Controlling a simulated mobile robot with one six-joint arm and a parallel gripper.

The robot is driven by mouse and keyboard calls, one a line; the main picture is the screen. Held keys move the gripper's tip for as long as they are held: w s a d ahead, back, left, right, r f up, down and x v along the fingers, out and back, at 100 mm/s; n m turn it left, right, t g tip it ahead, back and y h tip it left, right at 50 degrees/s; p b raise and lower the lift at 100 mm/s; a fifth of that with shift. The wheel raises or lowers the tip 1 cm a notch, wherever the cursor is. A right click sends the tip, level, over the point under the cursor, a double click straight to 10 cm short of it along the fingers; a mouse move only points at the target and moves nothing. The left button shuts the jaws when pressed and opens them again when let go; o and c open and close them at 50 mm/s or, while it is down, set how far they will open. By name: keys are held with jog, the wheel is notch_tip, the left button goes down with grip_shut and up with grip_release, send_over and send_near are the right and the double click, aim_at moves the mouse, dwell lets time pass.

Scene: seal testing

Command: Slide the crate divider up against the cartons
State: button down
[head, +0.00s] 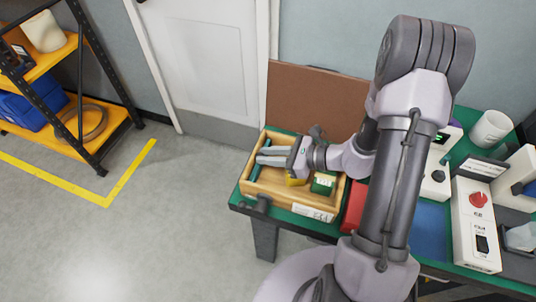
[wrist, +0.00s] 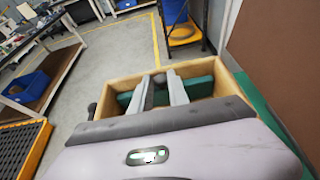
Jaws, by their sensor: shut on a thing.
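The wooden crate (head: 277,203) stands at the left end of the green table; its far walls also show in the wrist view (wrist: 213,68). A yellow carton (head: 296,181) and a green carton (head: 323,184) are in its right part, the yellow one partly hidden under my gripper. The crate divider (wrist: 198,90) appears as a teal panel, on both sides of my fingers in the wrist view. My gripper (head: 262,156) reaches in from the right, fingers pointing left, and is shut on the divider.
A brown board (head: 312,97) stands behind the crate. A red item (head: 354,207) is right of the crate, and a white box with a red button (head: 478,199) is farther right. Open floor (head: 170,215) lies left of the table, with a shelf (head: 70,70) beyond.

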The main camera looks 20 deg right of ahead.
jog(key=shift+s+d, duration=0.6)
jog(key=shift+d, duration=0.2)
jog(key=shift+s+d, duration=0.55)
jog(key=shift+d, duration=0.25)
jog(key=c, duration=1.3)
grip_release()
jog(key=p+v, duration=0.5)
jog(key=v, duration=1.2)
jog(key=shift+s+d, duration=0.15)
jog(key=shift+s, duration=0.05)
